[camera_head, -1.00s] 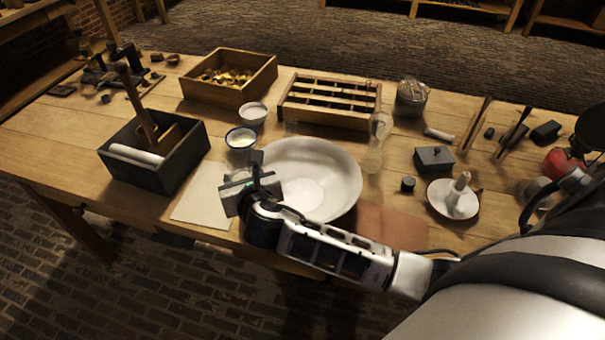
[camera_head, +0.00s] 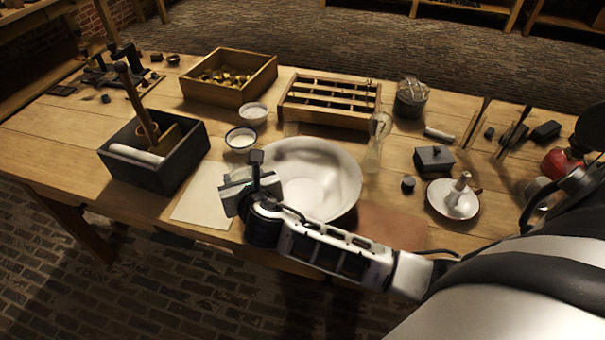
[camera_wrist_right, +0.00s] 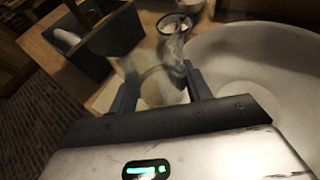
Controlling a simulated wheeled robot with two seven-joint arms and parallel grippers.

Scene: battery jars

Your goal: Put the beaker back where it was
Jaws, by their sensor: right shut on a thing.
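My right gripper (camera_head: 245,174) is above the pale sheet (camera_head: 201,196), beside the left rim of the large white bowl (camera_head: 345,172). In the right wrist view its fingers (camera_wrist_right: 160,78) are shut on a clear glass beaker (camera_wrist_right: 157,92). The beaker's curved rim shows faintly between the fingers, and its lower part is hard to make out. In the head view the held beaker cannot be told apart from the gripper. My left gripper is not in view.
Two small bowls (camera_head: 241,138) of white stuff stand behind the gripper. A dark box (camera_head: 178,173) is at the left. A slotted wooden rack (camera_head: 330,118) and a tall glass vessel (camera_head: 375,145) stand behind the bowl. The sheet's front part is bare.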

